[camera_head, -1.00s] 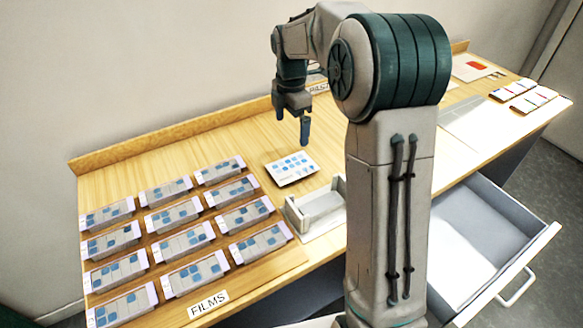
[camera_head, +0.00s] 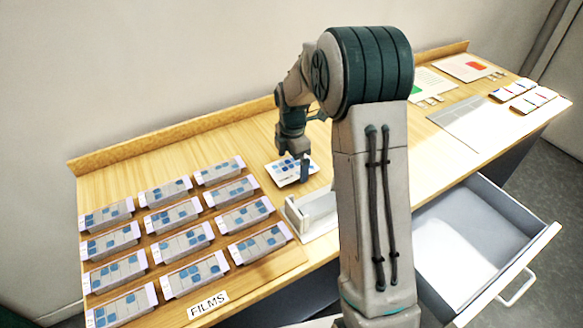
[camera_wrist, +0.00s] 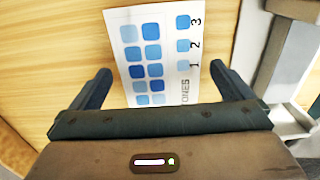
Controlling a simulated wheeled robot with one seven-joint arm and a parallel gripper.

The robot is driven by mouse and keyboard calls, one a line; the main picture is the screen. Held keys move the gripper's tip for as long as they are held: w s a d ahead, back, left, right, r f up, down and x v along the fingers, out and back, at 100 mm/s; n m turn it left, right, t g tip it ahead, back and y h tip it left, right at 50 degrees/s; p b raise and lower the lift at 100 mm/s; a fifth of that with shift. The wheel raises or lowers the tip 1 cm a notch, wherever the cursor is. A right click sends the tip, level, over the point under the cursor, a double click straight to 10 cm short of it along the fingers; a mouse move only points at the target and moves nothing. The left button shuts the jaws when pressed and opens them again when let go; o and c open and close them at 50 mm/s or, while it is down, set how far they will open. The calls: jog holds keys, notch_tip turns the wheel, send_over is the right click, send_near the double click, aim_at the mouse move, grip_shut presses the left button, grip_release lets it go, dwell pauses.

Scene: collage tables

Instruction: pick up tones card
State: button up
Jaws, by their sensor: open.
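The tones card (camera_head: 286,169) is a white card with blue squares, lying on the wooden table beside the rows of film packs. In the wrist view the tones card (camera_wrist: 160,50) shows the word "TONES" and the numbers 1, 2, 3. My gripper (camera_head: 292,176) is over the card in the head view and hides part of it. In the wrist view my gripper (camera_wrist: 160,82) is open, with one finger on each side of the card. I cannot tell the exact height of the fingertips above the table.
Several film packs (camera_head: 170,217) stand in rows at the left, behind a "FILMS" label (camera_head: 208,304). A white tray (camera_head: 312,215) is close to the card's right. An open drawer (camera_head: 480,240) juts out at the front right. Other cards (camera_head: 466,67) lie at the far right.

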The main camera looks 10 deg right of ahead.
jog(key=shift+c, duration=0.3)
jog(key=c, duration=0.8)
